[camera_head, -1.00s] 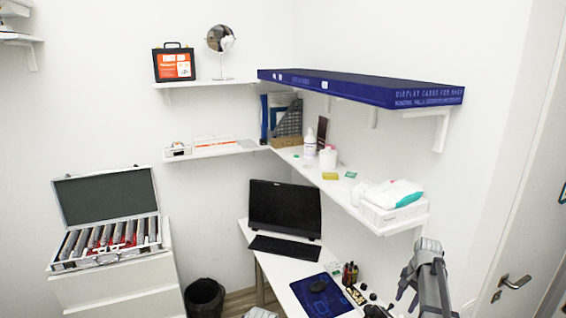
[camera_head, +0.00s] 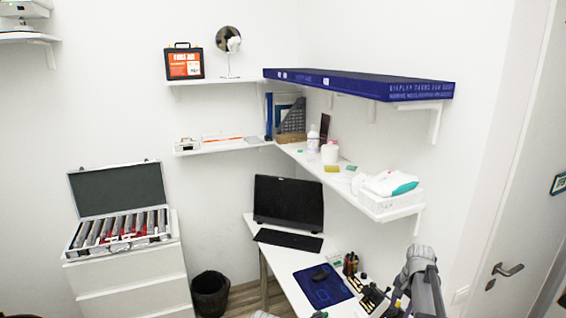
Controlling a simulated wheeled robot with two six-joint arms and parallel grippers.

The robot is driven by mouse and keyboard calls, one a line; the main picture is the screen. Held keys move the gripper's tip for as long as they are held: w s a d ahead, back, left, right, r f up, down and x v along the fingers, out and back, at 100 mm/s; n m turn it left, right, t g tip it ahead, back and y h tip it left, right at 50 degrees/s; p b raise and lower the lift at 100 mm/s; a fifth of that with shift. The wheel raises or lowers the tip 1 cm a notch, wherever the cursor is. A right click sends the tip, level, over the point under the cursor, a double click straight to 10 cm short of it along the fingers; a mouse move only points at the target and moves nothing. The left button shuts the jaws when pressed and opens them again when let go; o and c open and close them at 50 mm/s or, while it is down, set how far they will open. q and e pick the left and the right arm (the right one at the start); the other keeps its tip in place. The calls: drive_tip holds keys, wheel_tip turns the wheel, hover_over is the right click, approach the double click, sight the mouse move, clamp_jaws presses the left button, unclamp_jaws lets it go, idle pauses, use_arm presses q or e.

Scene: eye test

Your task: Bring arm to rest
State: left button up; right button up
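A grey link of my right arm (camera_head: 424,280) rises from the bottom edge at the lower right, in front of the desk's right end. No gripper fingers show on it. My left arm and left gripper are out of the picture. No object is visibly held.
The white desk (camera_head: 284,268) carries a monitor (camera_head: 288,202), keyboard (camera_head: 288,240), blue mat (camera_head: 322,290) and small dark bottles (camera_head: 350,264) close to my arm. A shelf with a white box (camera_head: 388,203) overhangs it. A bin (camera_head: 210,294) and drawer cabinet (camera_head: 130,282) stand left. A door (camera_head: 512,220) is right.

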drive_tip(key=s+a+f+n+b, duration=0.5)
drive_tip(key=s+a, duration=0.3)
drive_tip(key=a, duration=0.2)
drive_tip(key=s+a+f+n+h+b, duration=0.1)
drive_tip(key=s+a+f+n+b, duration=0.4)
drive_tip(key=s+a, duration=0.3)
drive_tip(key=s+a+f+n+g+b, duration=0.1)
drive_tip(key=s+a+f+n+b, duration=0.3)
drive_tip(key=s+a, duration=0.4)
drive_tip(key=a+f+b, duration=0.1)
drive_tip(key=a+f, duration=0.1)
drive_tip(key=a, duration=0.2)
drive_tip(key=shift+a+n+h+b, duration=0.3)
drive_tip(key=shift+n+h+b, duration=0.05)
drive_tip(key=shift+n+h, duration=0.05)
